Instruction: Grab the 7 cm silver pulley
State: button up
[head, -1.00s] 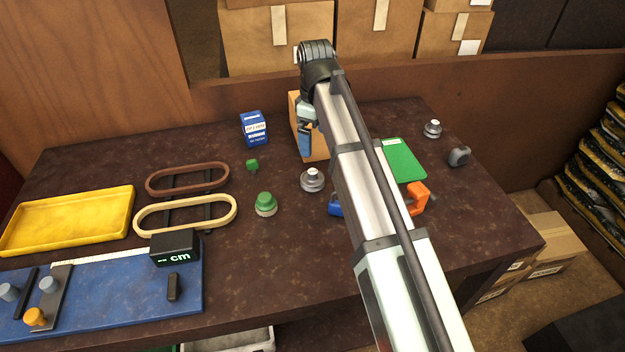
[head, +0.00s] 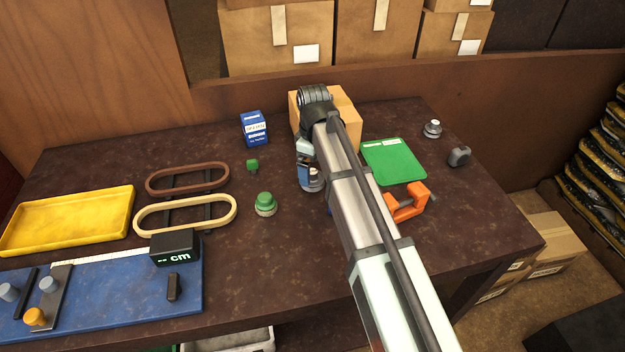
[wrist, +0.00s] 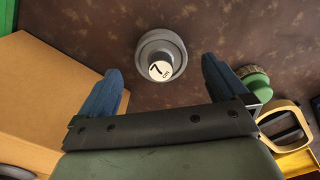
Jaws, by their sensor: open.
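The silver pulley (wrist: 154,47) stands on the dark table; its white top label reads 7 cm in the wrist view. It lies ahead of my gripper (wrist: 161,66), in line with the gap between the two blue fingers. The fingers are apart, with nothing held. In the head view my gripper (head: 306,176) hangs over the pulley (head: 315,187) and hides most of it. A second, smaller silver pulley (head: 432,129) stands at the back right; its label is unreadable here.
A cardboard box (head: 345,107) stands close behind my gripper. A green-topped brush (head: 265,204) is left of the pulley. A green tray (head: 394,161) and orange clamp (head: 408,204) are to the right. Two belt loops (head: 186,216) lie further left.

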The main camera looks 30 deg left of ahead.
aim_at(313, 171)
jog(key=shift+s+f, duration=0.1)
jog(key=shift+f, duration=1.45)
jog(key=shift+c, duration=0.2)
jog(key=c, duration=1.2)
jog(key=shift+c, duration=0.2)
